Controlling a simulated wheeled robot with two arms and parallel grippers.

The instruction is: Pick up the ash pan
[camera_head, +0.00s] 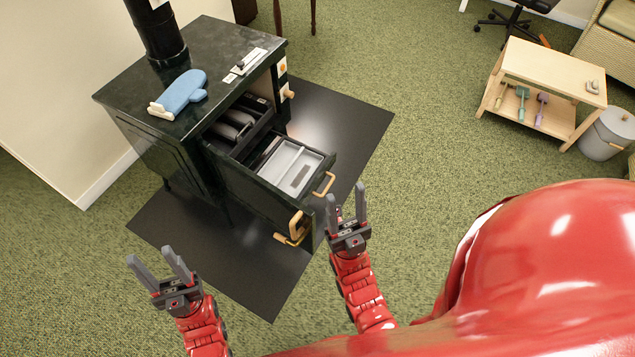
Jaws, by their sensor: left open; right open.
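A dark green stove (170,118) stands at the left with its lower drawer pulled out toward me. A light grey rectangular pan (291,165), which looks like the ash pan, lies inside the open drawer (262,192). A tan handle (323,184) is on the drawer's front side. My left gripper (160,268) is open and empty, in front of the stove and left of the drawer. My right gripper (346,204) is open and empty, just right of and in front of the drawer. Neither appears to touch the pan.
A blue oven mitt (180,92) lies on the stove top. A dark floor mat (352,124) lies under the stove. A wooden cart (545,75) with small tools and a grey bin (608,134) stand at the right. Green carpet between is clear.

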